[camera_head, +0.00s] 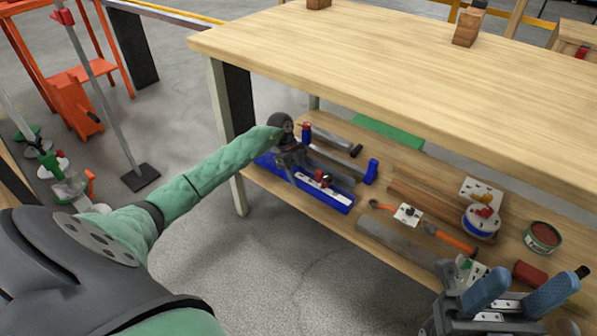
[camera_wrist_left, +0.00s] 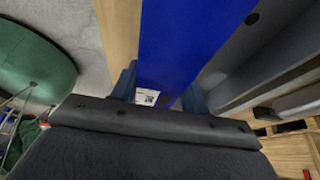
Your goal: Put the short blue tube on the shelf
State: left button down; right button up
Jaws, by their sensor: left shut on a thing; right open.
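The short blue tube (camera_head: 335,198) is a long, flat-sided bar at the left front of the wooden lower shelf (camera_head: 440,172). I cannot tell whether it rests on the shelf or hangs just above it. My left gripper (camera_head: 293,163) reaches in under the tabletop and is shut on the tube. In the left wrist view the blue tube (camera_wrist_left: 195,38) runs away from between the fingers (camera_wrist_left: 158,85). The gripper hides part of the tube in the head view. My right gripper (camera_head: 530,284) is open and empty at the bottom right, in front of the shelf.
The tabletop (camera_head: 400,60) overhangs the shelf, and a table leg (camera_head: 228,140) stands left of my left gripper. Grey bars (camera_head: 330,160), a hammer (camera_head: 450,238), a blue-and-white spool (camera_head: 481,222) and a round tin (camera_head: 542,237) lie on the shelf. Floor in front is clear.

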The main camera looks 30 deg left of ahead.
pick_arm(q)
jog(key=shift+f, duration=0.35)
jog(key=c, duration=0.7)
grip_release()
jog(key=shift+f, duration=0.15)
